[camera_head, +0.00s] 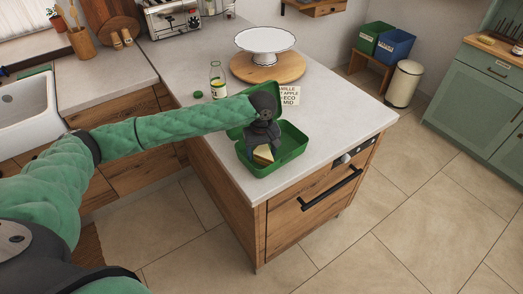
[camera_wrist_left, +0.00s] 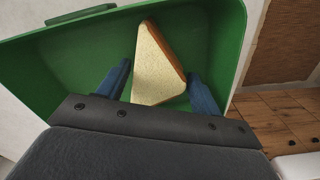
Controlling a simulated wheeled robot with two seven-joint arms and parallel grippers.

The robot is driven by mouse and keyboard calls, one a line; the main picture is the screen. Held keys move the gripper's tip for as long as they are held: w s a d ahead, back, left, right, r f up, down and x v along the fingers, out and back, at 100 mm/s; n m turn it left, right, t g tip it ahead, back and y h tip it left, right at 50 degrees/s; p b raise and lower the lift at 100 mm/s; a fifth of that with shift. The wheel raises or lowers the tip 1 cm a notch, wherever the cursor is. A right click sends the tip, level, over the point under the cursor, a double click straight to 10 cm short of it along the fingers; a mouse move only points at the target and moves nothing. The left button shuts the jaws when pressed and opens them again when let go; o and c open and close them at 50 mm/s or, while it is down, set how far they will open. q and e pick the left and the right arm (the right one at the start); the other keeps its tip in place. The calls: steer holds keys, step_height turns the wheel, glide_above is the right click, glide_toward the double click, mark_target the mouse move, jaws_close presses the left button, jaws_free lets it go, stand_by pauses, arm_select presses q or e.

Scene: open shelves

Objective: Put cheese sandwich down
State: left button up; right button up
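The cheese sandwich (camera_head: 263,154) is a pale triangular wedge with a brown crust at the front of the open green lunch box (camera_head: 290,153). In the left wrist view the sandwich (camera_wrist_left: 158,68) lies inside the green box (camera_wrist_left: 85,55), between my two blue fingers. My left gripper (camera_head: 262,143) points down into the box, just above and behind the sandwich. In the left wrist view its fingers (camera_wrist_left: 158,86) stand apart, with green showing between the left finger and the sandwich. The sandwich's near end is hidden by the gripper body. My right gripper is not in view.
The box stands on a light counter (camera_head: 345,120) near its front edge. Behind it are a glass bottle (camera_head: 217,80), a white cake stand (camera_head: 265,42) on a round wooden board (camera_head: 290,68) and a small text card (camera_head: 290,96). The counter to the right is clear.

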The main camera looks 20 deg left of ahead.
mark_target(261, 151)
arm_select(q)
steer(key=shift+o, duration=0.6)
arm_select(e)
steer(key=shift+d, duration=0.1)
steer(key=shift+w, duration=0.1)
arm_select(q)
steer(key=shift+r+b, duration=0.3)
steer(key=shift+r, duration=0.05)
step_height(261, 151, up, 12)
steer(key=b, duration=0.3)
steer(key=shift+f+b, duration=0.25)
steer(key=shift+b, duration=0.05)
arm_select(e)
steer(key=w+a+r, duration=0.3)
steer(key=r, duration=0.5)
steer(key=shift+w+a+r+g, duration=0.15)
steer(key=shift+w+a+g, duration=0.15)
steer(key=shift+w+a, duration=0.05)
